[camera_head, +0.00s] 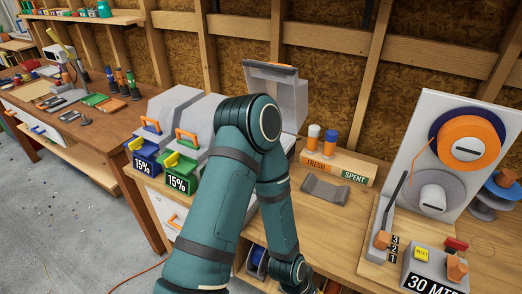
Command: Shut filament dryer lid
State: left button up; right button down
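A grey filament dryer lid (278,88) stands raised at the back of the bench, with an orange strip along its top edge. The dryer body under it is mostly hidden behind my teal arm. To its left, two grey dryers (170,103) have their lids down, with orange handles at the front. Below them are a blue and a green front block (181,180), both labelled 15%. My arm rises from the bottom, bends at the elbow in front of the raised lid, and runs down to the lower edge. Neither gripper shows.
Right of the dryers are a wooden FRESH/SPENT rack (335,168) with two small bottles and a grey cradle (325,190). A spool winder (440,160) with an orange spool stands at right. A wooden workbench (95,125) with tools is at left, beside open concrete floor.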

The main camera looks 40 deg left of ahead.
aim_at(279, 90)
jog(key=j+u, duration=0.1)
jog(key=u, duration=1.2)
jog(key=j, duration=0.25)
